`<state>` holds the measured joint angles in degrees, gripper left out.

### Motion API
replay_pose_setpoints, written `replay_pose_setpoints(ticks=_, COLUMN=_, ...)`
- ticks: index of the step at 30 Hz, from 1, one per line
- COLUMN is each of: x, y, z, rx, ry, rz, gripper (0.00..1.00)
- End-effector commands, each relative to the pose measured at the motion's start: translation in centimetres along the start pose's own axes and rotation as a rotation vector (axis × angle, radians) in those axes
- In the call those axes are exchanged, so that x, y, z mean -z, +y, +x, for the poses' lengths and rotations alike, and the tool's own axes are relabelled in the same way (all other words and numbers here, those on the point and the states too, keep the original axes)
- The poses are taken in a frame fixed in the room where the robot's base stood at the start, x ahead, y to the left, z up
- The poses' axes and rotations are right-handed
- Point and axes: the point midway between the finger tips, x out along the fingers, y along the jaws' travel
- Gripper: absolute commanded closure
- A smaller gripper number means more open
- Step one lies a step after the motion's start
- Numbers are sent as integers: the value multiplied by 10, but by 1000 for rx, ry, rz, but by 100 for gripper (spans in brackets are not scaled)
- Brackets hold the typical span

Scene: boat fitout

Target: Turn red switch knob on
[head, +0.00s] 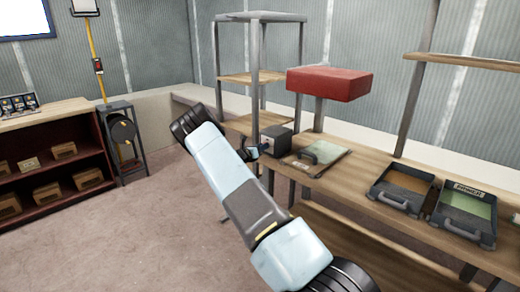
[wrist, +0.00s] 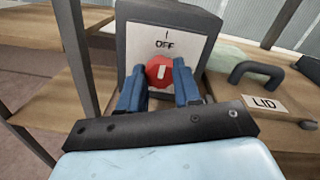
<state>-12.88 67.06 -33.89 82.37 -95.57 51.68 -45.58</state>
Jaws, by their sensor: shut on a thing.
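The red switch knob (wrist: 160,72) is round with a short white mark that looks about upright. It sits on the white face plate (wrist: 192,48) of a grey switch box (wrist: 128,40), below the printed "OFF" and a line mark. My gripper (wrist: 160,86) has its two blue fingers on either side of the knob, shut on it; the fingers hide its left and right edges. In the head view the switch box (head: 277,140) stands on the wooden bench, with my gripper (head: 262,149) at its front face. The knob is hidden there.
A lid with a dark handle (head: 318,153) lies right of the box; its "LID" label (wrist: 264,104) shows in the wrist view. Two open trays (head: 402,187) (head: 466,214) are farther right. A red block (head: 330,84) stands above the bench, and a shelf post (wrist: 77,50) rises left of the box.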

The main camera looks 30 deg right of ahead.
Motion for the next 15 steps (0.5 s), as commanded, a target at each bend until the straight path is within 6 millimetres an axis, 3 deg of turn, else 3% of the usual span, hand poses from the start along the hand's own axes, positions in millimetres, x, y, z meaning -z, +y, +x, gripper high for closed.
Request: replay_pose_setpoints(ticks=15, x=1, y=-7, z=7, rx=16, ry=-21, rz=401, gripper=97)
